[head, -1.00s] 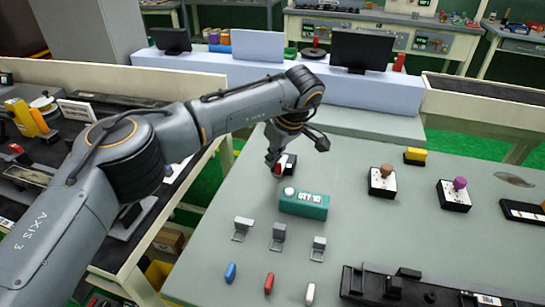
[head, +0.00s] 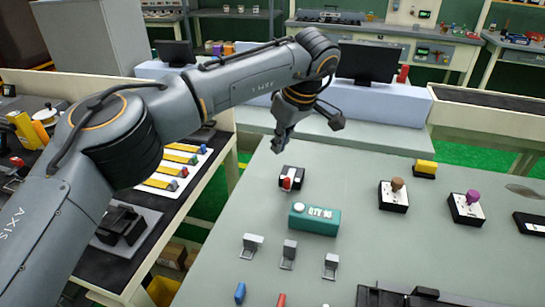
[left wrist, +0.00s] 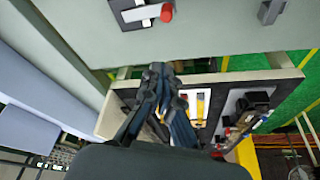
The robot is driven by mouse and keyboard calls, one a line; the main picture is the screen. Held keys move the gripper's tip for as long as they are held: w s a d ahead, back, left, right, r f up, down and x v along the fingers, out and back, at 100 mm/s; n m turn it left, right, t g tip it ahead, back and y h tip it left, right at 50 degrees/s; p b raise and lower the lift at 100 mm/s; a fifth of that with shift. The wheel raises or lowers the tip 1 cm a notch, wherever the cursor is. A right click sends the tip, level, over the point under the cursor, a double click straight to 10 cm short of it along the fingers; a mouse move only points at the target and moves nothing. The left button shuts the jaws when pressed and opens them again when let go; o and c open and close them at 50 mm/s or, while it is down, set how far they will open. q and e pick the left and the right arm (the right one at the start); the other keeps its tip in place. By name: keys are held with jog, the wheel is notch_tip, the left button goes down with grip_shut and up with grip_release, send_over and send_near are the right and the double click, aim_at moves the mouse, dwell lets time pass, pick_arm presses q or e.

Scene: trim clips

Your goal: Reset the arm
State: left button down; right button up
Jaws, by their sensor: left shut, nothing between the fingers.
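My left arm comes in from the left in the head view. Its left gripper (head: 279,144) hangs above the far left edge of the grey-green table (head: 385,240), just behind a small black device with a red knob (head: 290,179). The left gripper (left wrist: 158,78) is shut and empty. In the left wrist view, the device's red knob (left wrist: 166,12) shows at the top, apart from the fingers. My right gripper is in neither view.
A teal box marked QTY (head: 314,219) stands in front of the red-knob device. Several grey clips (head: 289,253) lie nearer. Devices with a brown knob (head: 396,185) and a purple knob (head: 472,197) stand right. A monitor (head: 370,63) stands behind the table.

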pick_arm(q)
jog(key=shift+r, duration=0.65)
